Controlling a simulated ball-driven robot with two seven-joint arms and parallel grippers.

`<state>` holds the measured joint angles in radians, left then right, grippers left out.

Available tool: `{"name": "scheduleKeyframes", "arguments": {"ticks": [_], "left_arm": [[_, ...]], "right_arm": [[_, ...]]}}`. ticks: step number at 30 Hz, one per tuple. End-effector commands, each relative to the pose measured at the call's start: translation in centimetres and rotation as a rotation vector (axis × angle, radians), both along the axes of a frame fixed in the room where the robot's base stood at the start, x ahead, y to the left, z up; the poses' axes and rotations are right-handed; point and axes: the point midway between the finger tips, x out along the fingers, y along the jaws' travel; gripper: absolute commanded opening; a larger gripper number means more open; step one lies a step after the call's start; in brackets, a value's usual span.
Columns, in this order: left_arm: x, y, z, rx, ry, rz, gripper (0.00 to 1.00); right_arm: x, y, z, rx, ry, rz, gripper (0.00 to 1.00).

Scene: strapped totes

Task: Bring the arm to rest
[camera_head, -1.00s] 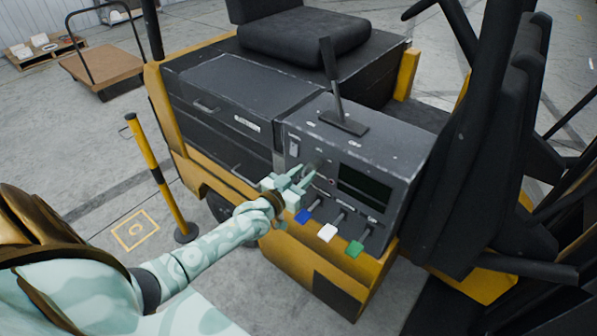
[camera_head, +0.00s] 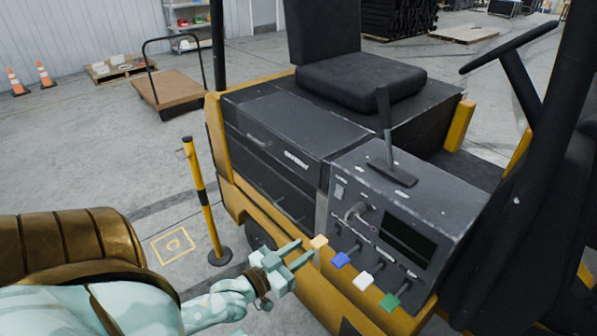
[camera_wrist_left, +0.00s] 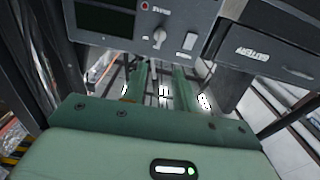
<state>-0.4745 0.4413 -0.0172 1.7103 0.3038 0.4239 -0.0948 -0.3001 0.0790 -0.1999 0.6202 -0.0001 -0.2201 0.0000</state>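My left arm comes in from the lower left in the head view, pale green with a bronze shoulder cover. My left gripper (camera_head: 300,252) is in front of the lower left of the dark control panel (camera_head: 345,188), close to the yellow tag (camera_head: 319,242). Its two fingers are apart with nothing visible held between them. My right gripper is not in view.
Blue (camera_head: 341,260), white (camera_head: 363,281) and green (camera_head: 389,301) tags hang along the panel's lower front. A yellow-black post (camera_head: 200,200) stands left of the vehicle. The seat (camera_head: 360,82) and upright lever (camera_head: 385,130) are behind.

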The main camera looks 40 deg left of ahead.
Motion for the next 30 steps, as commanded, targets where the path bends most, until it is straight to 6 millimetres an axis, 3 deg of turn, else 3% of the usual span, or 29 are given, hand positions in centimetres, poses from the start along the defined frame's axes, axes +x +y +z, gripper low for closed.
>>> {"name": "scheduleKeyframes", "arguments": {"ticks": [14,17,20,23,27,30], "left_arm": [[0.1,0.0,0.0,-0.001,0.001,0.0,0.29],[-0.1,0.1,-1.4,0.032,0.057,-0.004,0.29],[-1.5,1.1,-6.0,0.099,0.195,0.003,0.29],[-4.7,2.0,-13.6,0.169,0.397,0.016,0.29],[-11.3,2.2,-25.2,0.251,0.706,0.019,0.29],[-17.1,1.5,-32.4,0.296,0.92,0.002,0.29]], "right_arm": [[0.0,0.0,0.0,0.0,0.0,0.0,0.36],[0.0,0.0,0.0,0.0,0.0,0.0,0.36],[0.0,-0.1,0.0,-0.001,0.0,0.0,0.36],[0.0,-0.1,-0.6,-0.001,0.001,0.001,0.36],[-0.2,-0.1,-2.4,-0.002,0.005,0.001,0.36],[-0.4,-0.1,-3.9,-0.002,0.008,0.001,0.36]]}}
